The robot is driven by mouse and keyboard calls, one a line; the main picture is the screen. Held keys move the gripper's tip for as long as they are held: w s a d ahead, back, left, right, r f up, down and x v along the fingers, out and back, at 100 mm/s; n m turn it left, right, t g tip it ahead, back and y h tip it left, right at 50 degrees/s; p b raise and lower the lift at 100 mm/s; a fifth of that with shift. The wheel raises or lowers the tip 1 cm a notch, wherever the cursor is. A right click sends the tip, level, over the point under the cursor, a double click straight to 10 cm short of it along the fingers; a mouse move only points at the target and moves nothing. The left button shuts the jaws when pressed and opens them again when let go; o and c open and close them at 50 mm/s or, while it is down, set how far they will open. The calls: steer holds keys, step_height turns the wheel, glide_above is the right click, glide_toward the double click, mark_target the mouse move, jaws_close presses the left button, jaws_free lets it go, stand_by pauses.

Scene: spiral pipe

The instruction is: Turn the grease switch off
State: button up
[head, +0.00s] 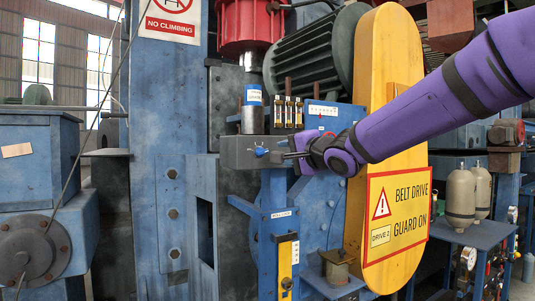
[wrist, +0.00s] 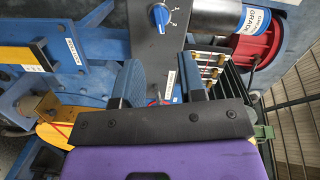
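A blue rotary knob (head: 261,151) with a white pointer line sits on the front face of a grey box (head: 238,153) in the head view. It is likely the grease switch; its label is too small to read. In the wrist view the knob (wrist: 159,17) is at the top centre, with small white marks to its right. My gripper (head: 290,155) is just right of the knob in the head view. In the wrist view my gripper (wrist: 158,78) has its two blue-padded fingers apart, nothing between them, and the knob lies beyond the fingertips, apparently untouched.
A yellow belt guard (head: 388,60) with a warning sign stands close behind my arm. A labelled cylinder (head: 253,97) and several small brass-topped fittings (head: 289,112) stand above the box. A yellow-faced unit (head: 287,264) hangs below. Space in front of the box looks clear.

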mark_target(264, 152)
steer(key=x, duration=1)
jaws_close()
